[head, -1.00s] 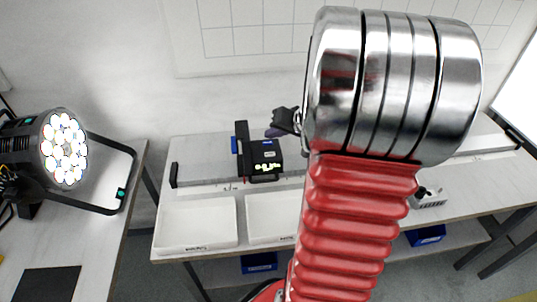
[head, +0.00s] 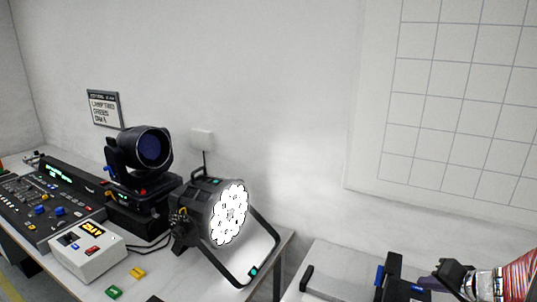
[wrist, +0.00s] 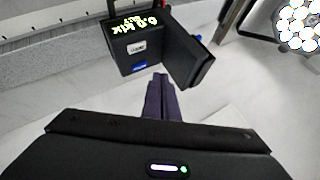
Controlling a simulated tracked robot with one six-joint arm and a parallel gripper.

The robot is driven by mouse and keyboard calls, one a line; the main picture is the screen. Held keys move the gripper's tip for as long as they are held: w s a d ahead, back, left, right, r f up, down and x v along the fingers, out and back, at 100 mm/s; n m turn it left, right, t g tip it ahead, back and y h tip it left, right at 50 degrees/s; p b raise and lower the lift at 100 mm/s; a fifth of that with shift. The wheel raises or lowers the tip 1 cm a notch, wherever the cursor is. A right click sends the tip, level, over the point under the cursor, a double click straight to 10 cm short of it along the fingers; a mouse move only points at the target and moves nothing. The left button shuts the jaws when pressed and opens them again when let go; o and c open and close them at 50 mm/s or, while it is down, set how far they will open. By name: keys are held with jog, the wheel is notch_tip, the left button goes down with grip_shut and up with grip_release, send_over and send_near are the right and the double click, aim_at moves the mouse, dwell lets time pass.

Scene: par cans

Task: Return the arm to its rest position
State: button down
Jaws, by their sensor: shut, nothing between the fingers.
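My gripper (head: 440,276) shows at the lower right edge of the head view, with part of my arm behind it. In the wrist view its dark purple fingers (wrist: 160,98) are together, with nothing between them. A black device (head: 393,282) stands just left of the gripper in the head view. The wrist view shows this black device (wrist: 140,45) with a lit yellow-green display, beyond the fingertips. The fingers look apart from it, though the exact gap is hard to judge. Most of my arm is outside the head view.
A lit par can (head: 228,212) on a bracket stands on the left table. Beside it are a moving-head lamp (head: 140,155), a mixing desk (head: 45,205) and a white box (head: 88,253). A gridded board (head: 450,110) hangs on the wall at right.

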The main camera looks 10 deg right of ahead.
jog(key=s+a+n+g+y, duration=0.1)
jog(key=s+a+g, duration=0.25)
jog(key=a, duration=0.45)
jog(key=s+a+g, duration=0.2)
jog(key=s+a, duration=0.3)
jog(key=a, duration=0.3)
jog(key=s+a+r+n+t, duration=0.1)
jog(key=s+a+r+n, duration=0.2)
jog(key=a, duration=0.5)
jog(key=s+a+r+n+t+h, duration=0.1)
jog(key=s+a+r+n, duration=0.2)
jog(key=a+r+n, duration=0.2)
jog(key=a+r, duration=0.1)
jog(key=a, duration=0.1)
jog(key=shift+s+a+r+n, duration=0.15)
jog(key=shift+a+r+n, duration=0.15)
jog(key=shift+a, duration=0.1)
dwell(0.5)
